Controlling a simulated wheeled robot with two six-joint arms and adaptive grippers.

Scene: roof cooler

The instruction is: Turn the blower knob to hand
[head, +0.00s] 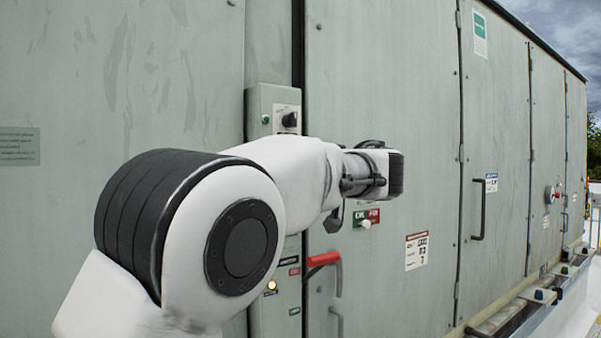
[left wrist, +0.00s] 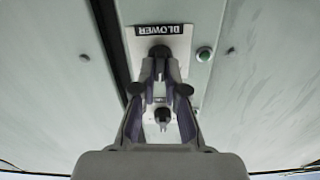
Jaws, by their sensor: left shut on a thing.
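The blower knob (left wrist: 159,51) is a dark knob on a white plate beside the black BLOWER label (left wrist: 159,30), which appears upside down in the left wrist view. My left gripper (left wrist: 159,62) has its fingers closed together on the knob, covering much of it. In the head view my left arm crosses in front of the grey-green control box (head: 258,100), and my gripper's fingertips and the held knob are hidden behind it. The pointing direction of the knob cannot be read. My right gripper is not in view.
Another black knob (head: 290,119) and a green button (head: 265,119) sit higher on the box. A red-gripped handle (head: 322,260), a lit amber lamp (head: 271,287) and a sign with a button (head: 366,222) are near my arm. Tall cabinet doors (head: 500,130) run off right.

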